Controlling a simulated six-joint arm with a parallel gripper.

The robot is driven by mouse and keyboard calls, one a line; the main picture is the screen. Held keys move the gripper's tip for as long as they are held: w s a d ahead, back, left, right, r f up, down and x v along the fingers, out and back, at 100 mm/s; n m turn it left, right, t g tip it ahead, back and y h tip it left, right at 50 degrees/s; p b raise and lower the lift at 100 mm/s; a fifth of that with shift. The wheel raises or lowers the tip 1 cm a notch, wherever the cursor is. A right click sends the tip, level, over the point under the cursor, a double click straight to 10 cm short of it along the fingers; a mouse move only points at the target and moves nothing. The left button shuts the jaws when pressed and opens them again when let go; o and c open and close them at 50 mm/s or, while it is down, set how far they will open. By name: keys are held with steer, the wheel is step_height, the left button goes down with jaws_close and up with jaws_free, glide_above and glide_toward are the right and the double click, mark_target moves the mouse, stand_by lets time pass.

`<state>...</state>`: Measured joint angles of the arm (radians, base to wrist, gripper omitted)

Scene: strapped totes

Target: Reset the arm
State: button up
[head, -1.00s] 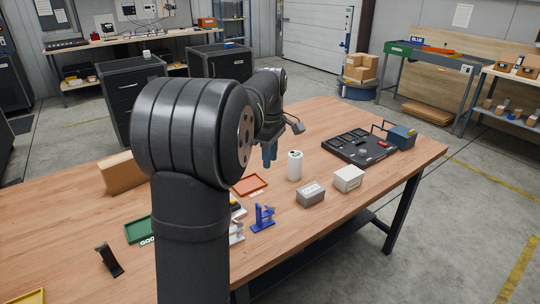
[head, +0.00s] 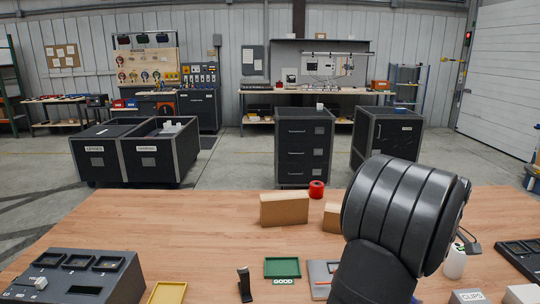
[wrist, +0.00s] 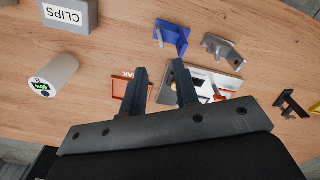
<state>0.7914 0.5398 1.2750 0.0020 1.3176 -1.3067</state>
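My gripper (wrist: 160,68) is open in the wrist view. Its two dark fingers stand apart with nothing held between them, pointing at the wooden table (wrist: 60,115). An orange tray (wrist: 121,87) and a grey tray with small parts (wrist: 198,74) show around and behind the fingertips, partly covered. I cannot tell the exact height above the table. In the head view my arm stands at the lower right and hides the gripper.
On the table are a white cylinder (wrist: 57,74), a clips box (wrist: 68,16), a blue bracket (wrist: 172,36), a black stand (head: 244,284), a green tray (head: 282,268) and a cardboard box (head: 284,209). Dark totes (head: 100,160) stand beyond. The table's left middle is clear.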

step_height(320, 180, down, 11)
steer(key=shift+f, duration=0.15)
steer(key=shift+r, duration=0.2)
stand_by(0.3)
